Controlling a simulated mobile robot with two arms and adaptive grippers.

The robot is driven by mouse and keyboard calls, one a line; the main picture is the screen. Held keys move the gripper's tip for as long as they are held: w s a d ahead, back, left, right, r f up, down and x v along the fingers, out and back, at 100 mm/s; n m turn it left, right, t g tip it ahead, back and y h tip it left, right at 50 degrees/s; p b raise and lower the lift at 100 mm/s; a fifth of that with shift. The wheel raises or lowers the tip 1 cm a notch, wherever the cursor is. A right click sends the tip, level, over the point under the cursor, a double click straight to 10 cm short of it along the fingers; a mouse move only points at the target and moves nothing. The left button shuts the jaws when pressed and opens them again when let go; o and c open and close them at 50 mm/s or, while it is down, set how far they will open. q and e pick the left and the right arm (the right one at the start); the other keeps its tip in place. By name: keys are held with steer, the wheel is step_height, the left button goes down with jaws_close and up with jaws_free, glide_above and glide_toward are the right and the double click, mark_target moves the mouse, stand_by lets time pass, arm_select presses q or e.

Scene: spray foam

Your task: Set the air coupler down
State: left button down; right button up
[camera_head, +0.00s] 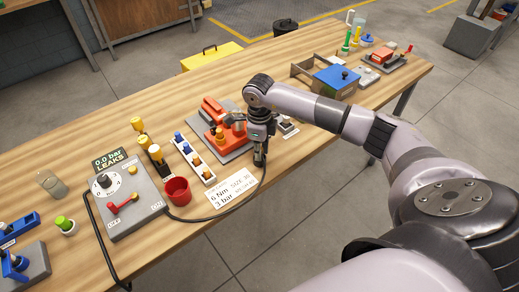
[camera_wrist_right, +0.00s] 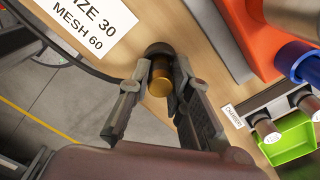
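The air coupler (camera_wrist_right: 160,78) shows in the right wrist view as a brass-coloured cylinder with a dark end, between my right fingertips. My right gripper (camera_wrist_right: 160,84) appears shut on it, with a finger on each side. In the head view my right gripper (camera_head: 261,158) points down over the table's front edge, right of the printed card. A black hose (camera_head: 222,217) runs from the grey gauge panel to the gripper. The coupler is mostly hidden there by the fingers. Whether it touches the table I cannot tell. My left gripper is not in view.
The wooden table (camera_head: 300,165) holds a grey gauge panel (camera_head: 127,205), a red cup (camera_head: 178,191), a white printed card (camera_head: 229,193) and a white rack (camera_head: 194,160). An orange-red fixture (camera_head: 214,107) stands just behind my gripper. A blue-topped box (camera_head: 336,80) is farther right.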

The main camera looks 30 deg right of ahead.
steer(key=o, duration=0.4)
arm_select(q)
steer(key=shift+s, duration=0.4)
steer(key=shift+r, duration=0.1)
arm_select(e)
steer(key=shift+r, duration=0.15)
